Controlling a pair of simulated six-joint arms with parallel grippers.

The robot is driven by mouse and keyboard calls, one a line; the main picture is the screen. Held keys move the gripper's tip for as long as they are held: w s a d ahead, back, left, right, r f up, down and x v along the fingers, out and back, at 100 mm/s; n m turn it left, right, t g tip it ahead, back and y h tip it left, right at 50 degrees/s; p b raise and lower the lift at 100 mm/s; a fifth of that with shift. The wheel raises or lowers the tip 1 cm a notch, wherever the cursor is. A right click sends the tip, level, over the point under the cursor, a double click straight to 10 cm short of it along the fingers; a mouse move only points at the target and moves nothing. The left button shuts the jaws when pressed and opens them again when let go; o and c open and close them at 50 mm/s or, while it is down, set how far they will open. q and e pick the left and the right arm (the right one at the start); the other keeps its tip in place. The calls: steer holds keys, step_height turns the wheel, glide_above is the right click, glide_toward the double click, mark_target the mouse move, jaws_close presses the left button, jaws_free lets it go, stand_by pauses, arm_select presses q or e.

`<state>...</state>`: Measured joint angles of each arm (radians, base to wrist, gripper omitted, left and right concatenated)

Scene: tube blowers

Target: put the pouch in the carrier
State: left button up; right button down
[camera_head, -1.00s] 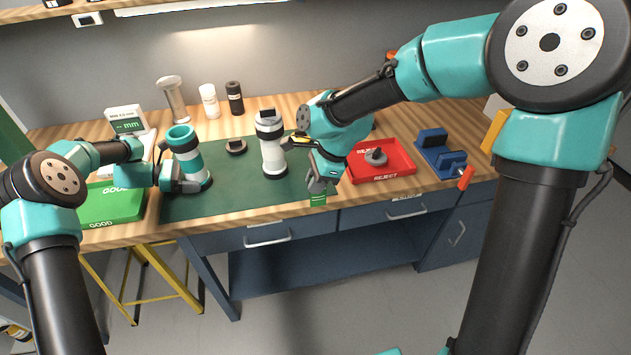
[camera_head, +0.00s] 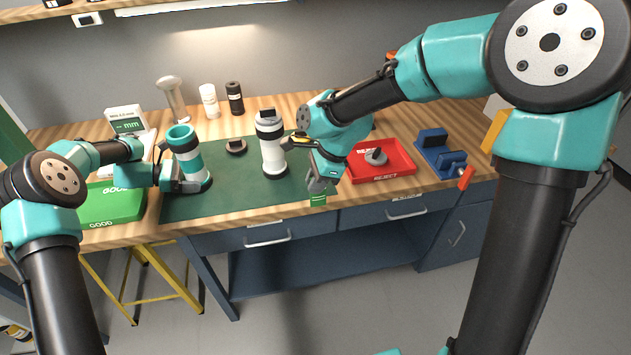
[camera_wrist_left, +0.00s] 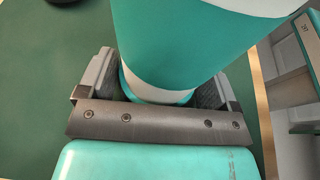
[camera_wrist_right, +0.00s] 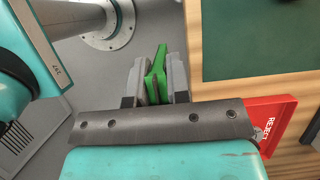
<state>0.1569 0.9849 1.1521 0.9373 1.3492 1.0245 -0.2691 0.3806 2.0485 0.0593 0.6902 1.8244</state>
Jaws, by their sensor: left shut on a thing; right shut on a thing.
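A teal and white carrier (camera_head: 187,158) stands upright on the green mat, with its open top facing up. My left gripper (camera_head: 186,184) is shut around its lower part, which also shows between the fingers in the left wrist view (camera_wrist_left: 185,45). My right gripper (camera_head: 319,188) is shut on a small green pouch (camera_head: 318,200). It holds the pouch over the bench's front edge, to the right of the carrier and apart from it. In the right wrist view the green pouch (camera_wrist_right: 160,62) sticks out between the fingers (camera_wrist_right: 155,88).
A white and black cylinder (camera_head: 271,150) stands on the mat (camera_head: 228,185) between my grippers, with a dark round cap (camera_head: 236,147) nearby. A red REJECT tray (camera_head: 398,172) lies at the right, a green GOOD tray (camera_head: 110,207) at the left. A blue vise (camera_head: 440,152) is further right.

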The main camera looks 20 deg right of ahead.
steer(key=w+a+r+m, duration=0.1)
steer(key=w+a+r, duration=0.4)
steer(key=w+a, duration=0.35)
steer(key=w+a+r+m, duration=0.2)
steer(key=w+a+r, duration=0.3)
steer(key=w+a, duration=0.4)
steer(key=w+a+r+m+t, duration=0.1)
steer(key=w+a+r, duration=0.1)
steer(key=a+r, duration=0.2)
steer(key=w+a+r+m+t, duration=0.1)
steer(key=a+r, duration=0.4)
steer(key=a, duration=0.6)
steer(key=shift+w+m+h, duration=0.3)
steer(key=shift+w+m, duration=0.2)
steer(key=shift+w, duration=0.25)
steer(key=shift+f, duration=0.15)
steer(key=shift+f, duration=1.5)
step_height(320, 180, down, 6)
stand_by(1.3)
